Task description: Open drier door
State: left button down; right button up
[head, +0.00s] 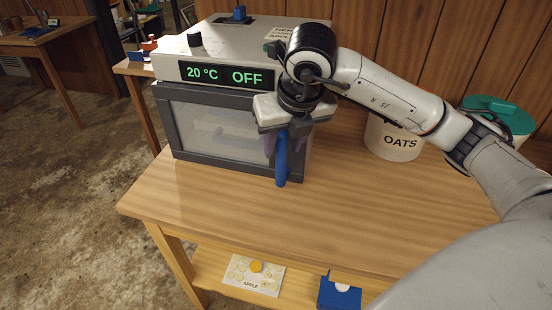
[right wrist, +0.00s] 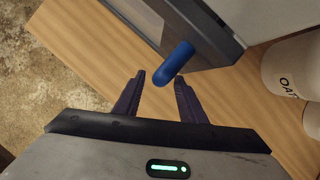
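The drier (head: 225,60) stands on the wooden table, its display reading 20 °C and OFF. Its dark-framed door (head: 215,125) with a pale window is closed. A blue upright handle (head: 281,165) is at the door's right side; it also shows in the right wrist view (right wrist: 175,63). My right gripper (head: 285,138) is over the handle's upper part in the head view. In the right wrist view, my right gripper (right wrist: 160,77) has its fingers apart, with the handle's near end just beyond and between the tips. Contact cannot be made out. My left gripper is not in view.
A white OATS tub (head: 395,142) and a green-topped container (head: 500,112) stand right of the drier. The table top (head: 225,205) in front is clear. A lower shelf holds an APPLE tray (head: 252,275) and a blue object (head: 339,292).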

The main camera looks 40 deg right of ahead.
aim_at(278, 161)
jog(key=x, duration=0.7)
jog(key=shift+f, duration=0.35)
jog(key=shift+c, duration=0.3)
jog(key=shift+w, duration=0.1)
grip_shut()
